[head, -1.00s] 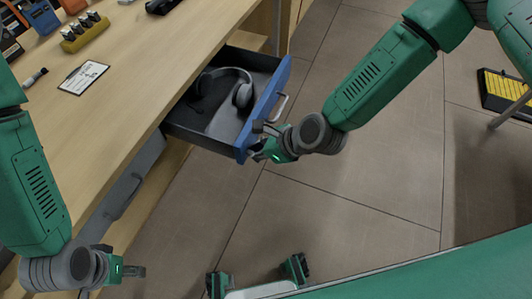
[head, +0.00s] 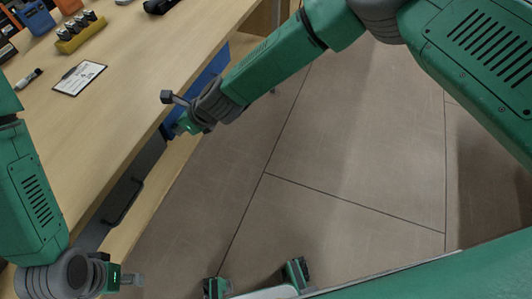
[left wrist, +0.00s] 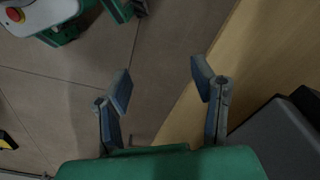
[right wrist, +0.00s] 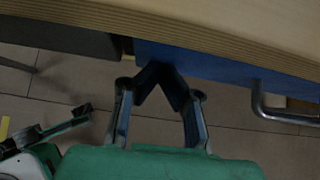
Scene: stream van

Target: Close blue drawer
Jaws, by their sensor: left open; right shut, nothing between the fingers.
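The blue drawer's front (head: 213,70) now lies along the desk's side, mostly behind my right arm in the head view. Its inside and the headphones are out of sight. The right wrist view shows the blue front (right wrist: 210,65) close under the desktop edge, with its metal handle (right wrist: 262,105) at the right. My right gripper (head: 178,128) is shut and empty, its fingertips (right wrist: 162,68) at the blue front near its left end; contact looks likely. My left gripper (head: 133,279) is open and empty, low beside the desk; its fingers spread in the left wrist view (left wrist: 160,80).
The wooden desktop (head: 130,95) holds a white card (head: 79,77), a marker (head: 28,78) and a yellow holder (head: 80,32). A grey drawer (head: 125,198) lies nearer along the desk side. The tiled floor (head: 340,150) to the right is clear.

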